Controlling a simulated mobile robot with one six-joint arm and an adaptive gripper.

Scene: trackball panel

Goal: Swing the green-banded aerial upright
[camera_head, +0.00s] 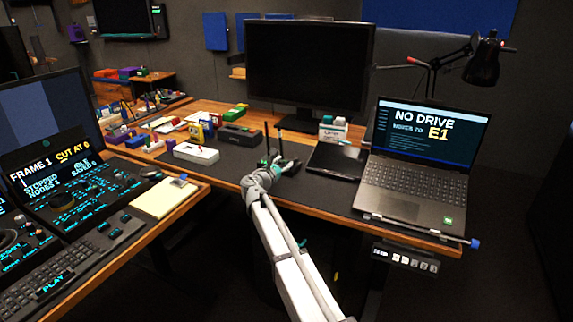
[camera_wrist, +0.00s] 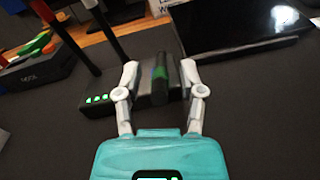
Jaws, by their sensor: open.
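A small black box (camera_wrist: 128,97) with a row of green lights lies under my gripper in the wrist view. The green-banded aerial (camera_wrist: 160,88) shows as a short, dark cylinder, folded down rather than standing like the other two. My gripper (camera_wrist: 160,68) is open, with one finger on each side of this aerial; I cannot tell whether either touches it. In the head view, my gripper (camera_head: 279,165) largely hides the box.
A black tablet-like slab (camera_head: 335,160) and a laptop (camera_head: 415,185) lie to the right. A white box (camera_head: 196,153) and a dark case (camera_head: 240,136) sit to the left. A monitor (camera_head: 308,65) stands behind. The dark mat is bare nearer the desk's front edge.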

